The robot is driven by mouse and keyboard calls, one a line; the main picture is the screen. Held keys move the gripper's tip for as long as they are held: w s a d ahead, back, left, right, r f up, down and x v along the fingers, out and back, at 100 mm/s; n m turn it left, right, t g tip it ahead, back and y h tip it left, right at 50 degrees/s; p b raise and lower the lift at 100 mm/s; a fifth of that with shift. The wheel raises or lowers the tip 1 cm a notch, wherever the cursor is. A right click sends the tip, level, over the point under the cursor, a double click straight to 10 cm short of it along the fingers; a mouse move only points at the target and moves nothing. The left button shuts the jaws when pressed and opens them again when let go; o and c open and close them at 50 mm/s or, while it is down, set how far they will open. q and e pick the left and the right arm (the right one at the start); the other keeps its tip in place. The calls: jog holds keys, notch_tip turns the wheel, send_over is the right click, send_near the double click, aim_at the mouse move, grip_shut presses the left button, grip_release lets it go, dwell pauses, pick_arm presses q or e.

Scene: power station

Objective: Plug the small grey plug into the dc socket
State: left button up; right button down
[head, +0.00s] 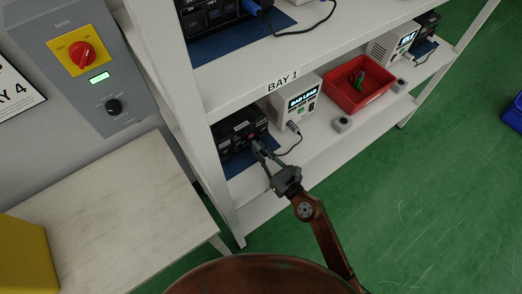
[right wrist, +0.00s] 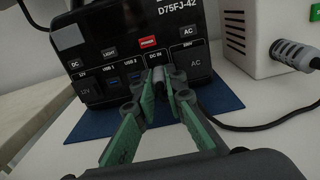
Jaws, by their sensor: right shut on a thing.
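The black power station (head: 240,131) stands on a blue mat on the lower shelf of bay 1. In the right wrist view its front panel (right wrist: 110,52) fills the upper middle, with a "DC IN" label above the dc socket area. My right gripper (head: 257,148) is shut at that panel, its green-padded fingers (right wrist: 160,84) closed on the small grey plug (right wrist: 159,79). The plug is mostly covered by the fingertips and points at the panel just below the "DC IN" label. The socket is hidden, so I cannot tell whether the plug is inside it. My left gripper is not in view.
A white "BAR LOAD" box (head: 296,101) with a grey connector and black cable (right wrist: 255,127) stands to the right. A red bin (head: 357,99) is farther right. The upper shelf (head: 275,81) overhangs the power station. A white table (head: 115,190) stands left.

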jog(key=shift+w+a, duration=0.1)
dwell(0.6)
jog(key=c, duration=1.9)
grip_release()
jog(key=v, duration=1.1)
jog(key=shift+s+d, duration=0.25)
jog(key=shift+s, duration=0.15)
